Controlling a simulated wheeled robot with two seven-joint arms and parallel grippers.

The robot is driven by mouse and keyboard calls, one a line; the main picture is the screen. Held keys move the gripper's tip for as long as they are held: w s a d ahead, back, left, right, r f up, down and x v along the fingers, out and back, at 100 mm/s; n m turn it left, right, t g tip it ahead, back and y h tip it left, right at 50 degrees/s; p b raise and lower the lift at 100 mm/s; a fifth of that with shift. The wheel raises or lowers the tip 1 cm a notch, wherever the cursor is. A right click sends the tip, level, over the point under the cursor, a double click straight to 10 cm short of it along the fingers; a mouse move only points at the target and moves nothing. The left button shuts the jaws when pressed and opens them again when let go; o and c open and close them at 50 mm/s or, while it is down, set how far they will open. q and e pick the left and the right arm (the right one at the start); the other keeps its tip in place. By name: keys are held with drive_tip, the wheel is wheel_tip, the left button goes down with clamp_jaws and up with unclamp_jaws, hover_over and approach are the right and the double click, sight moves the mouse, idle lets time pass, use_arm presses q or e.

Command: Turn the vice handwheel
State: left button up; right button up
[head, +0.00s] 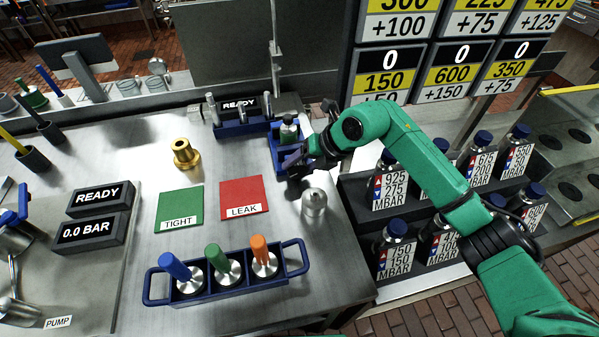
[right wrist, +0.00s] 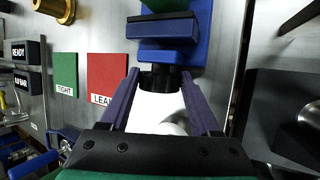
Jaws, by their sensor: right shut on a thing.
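In the right wrist view the vice's blue body (right wrist: 168,54) is straight ahead. A black ridged handwheel (right wrist: 163,78) sticks out of its near side. My right gripper (head: 299,164) is shut on the handwheel, one purple finger on each side (right wrist: 160,80). In the head view the gripper hides the handwheel. My left gripper is in neither view.
A steel cylinder (head: 314,204) stands close in front of the gripper. A brass fitting (head: 185,154), a green TIGHT mat (head: 180,207) and a red LEAK mat (head: 244,192) lie left. A blue rack (head: 230,281) holds three coloured-handled tools. Labelled bottles (head: 395,179) stand right.

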drive_tip(key=shift+w+d+y+b, duration=0.1)
drive_tip(key=shift+y+b, duration=0.45)
drive_tip(key=shift+y, duration=0.05)
drive_tip(key=shift+r, duration=0.1)
drive_tip(key=o, duration=1.4)
drive_tip(key=b+v, duration=0.2)
drive_tip(key=v, duration=1.2)
drive_tip(key=shift+d+r+b, duration=0.2)
drive_tip(key=shift+b, duration=0.2)
